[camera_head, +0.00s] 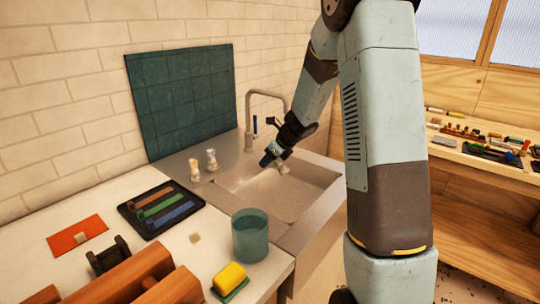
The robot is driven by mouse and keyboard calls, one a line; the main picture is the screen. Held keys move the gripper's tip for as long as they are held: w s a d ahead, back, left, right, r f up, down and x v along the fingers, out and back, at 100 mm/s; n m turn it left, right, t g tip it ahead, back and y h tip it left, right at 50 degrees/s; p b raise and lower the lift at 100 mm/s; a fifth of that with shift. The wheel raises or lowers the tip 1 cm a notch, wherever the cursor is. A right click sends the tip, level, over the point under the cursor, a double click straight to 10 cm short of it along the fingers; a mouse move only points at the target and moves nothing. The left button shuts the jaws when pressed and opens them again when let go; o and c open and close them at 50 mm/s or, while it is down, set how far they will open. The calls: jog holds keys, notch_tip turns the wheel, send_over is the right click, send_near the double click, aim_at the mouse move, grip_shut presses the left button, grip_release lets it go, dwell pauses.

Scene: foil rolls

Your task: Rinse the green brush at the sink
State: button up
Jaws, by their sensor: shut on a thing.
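My gripper (273,157) is over the grey metal sink (312,184), below and in front of the faucet (249,122). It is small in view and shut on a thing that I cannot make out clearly. A small pale piece (284,168) shows right beside the fingertips; I cannot tell whether it is part of the held thing. A dark tray (160,231) on the counter left of the sink holds long red, green and blue pieces. The green piece (157,207) lies in the middle; I cannot tell whether it is a brush.
Two pale tap-like knobs (211,160) stand at the sink's left edge. A teal cup (250,237) stands near the counter's front edge, beside a yellow sponge (230,276). A red card (77,235) and wooden blocks (125,282) are at left. A cluttered wooden shelf (485,155) is at right.

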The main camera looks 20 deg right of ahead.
jog(key=shift+f, duration=7.6)
jog(key=shift+r, duration=0.15)
notch_tip(320, 180, up, 17)
jog(key=shift+r, duration=0.2)
